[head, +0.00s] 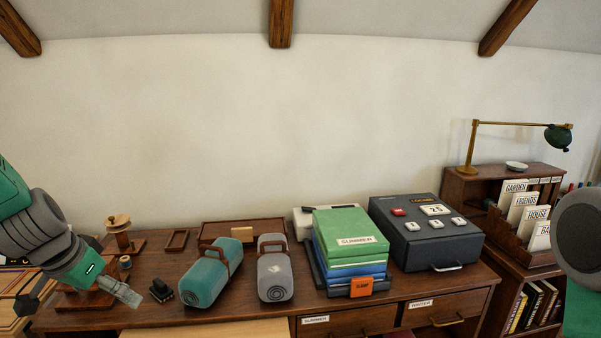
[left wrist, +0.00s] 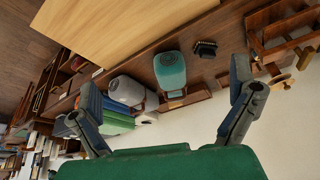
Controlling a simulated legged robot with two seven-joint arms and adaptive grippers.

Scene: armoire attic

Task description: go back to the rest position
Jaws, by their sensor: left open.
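My left gripper (head: 122,292) is at the left end of the wooden desk (head: 160,318) in the head view, in front of a wooden spool stand (head: 118,230). In the left wrist view my left gripper (left wrist: 156,92) has its two fingers spread wide with nothing held between them. A teal rounded case (left wrist: 170,72) and a grey rounded case (left wrist: 127,90) show beyond the fingers. My right arm (head: 580,232) shows only as a grey and green part at the right edge; its gripper is out of view.
The teal case (head: 208,275) and the grey case (head: 274,272) stand mid-desk. Right of them are stacked green and blue boxes (head: 348,240) and a dark box with buttons (head: 425,232). A small black object (head: 161,290) lies near my left gripper. A brass lamp (head: 473,150) stands at the right.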

